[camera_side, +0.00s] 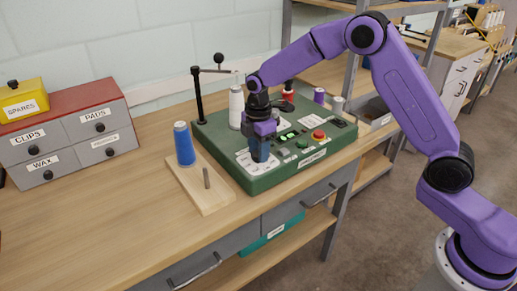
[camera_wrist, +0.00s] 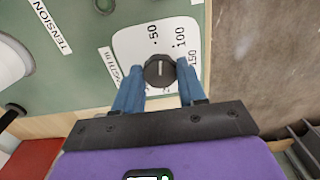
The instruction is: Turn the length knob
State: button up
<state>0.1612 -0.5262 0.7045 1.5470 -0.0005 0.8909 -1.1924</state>
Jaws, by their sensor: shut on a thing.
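The length knob (camera_wrist: 159,70) is a dark round knob with a light pointer line, on a white scale plate (camera_wrist: 153,43). The plate is marked with 50, 100 and 150 and a partly covered length label. My gripper (camera_wrist: 160,78) has its blue fingers on both sides of the knob and is shut on it. In the side view my gripper (camera_side: 261,153) points down onto the front left part of the green machine (camera_side: 262,178). The knob is hidden there behind the fingers.
A wooden board (camera_side: 205,188) with a blue thread cone (camera_side: 183,144) and a short peg (camera_side: 207,178) lies left of the machine. A white cone (camera_side: 236,107) and a black post (camera_side: 198,95) stand behind my gripper. A red button (camera_side: 319,135) is to the right.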

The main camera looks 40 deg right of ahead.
jog(key=shift+a+r+n, duration=0.1)
jog(key=shift+n, duration=1.1)
jog(key=o, duration=1.1)
jog(key=shift+c, duration=0.2)
notch_tip(320, 180, up, 17)
jog(key=shift+r, duration=0.2)
jog(key=s+f+m, duration=0.2)
jog(key=s+m, duration=0.2)
jog(key=s, duration=1.6)
jog(key=s+d+f+m, duration=0.1)
jog(key=s+d+f, duration=0.2)
jog(key=s, duration=0.5)
jog(key=s+d+f+m, duration=0.2)
jog(key=s+d, duration=0.3)
jog(key=s, duration=0.4)
jog(key=shift+s+f+m, duration=0.25)
jog(key=shift+f+m, duration=0.05)
jog(key=shift+f, duration=0.35)
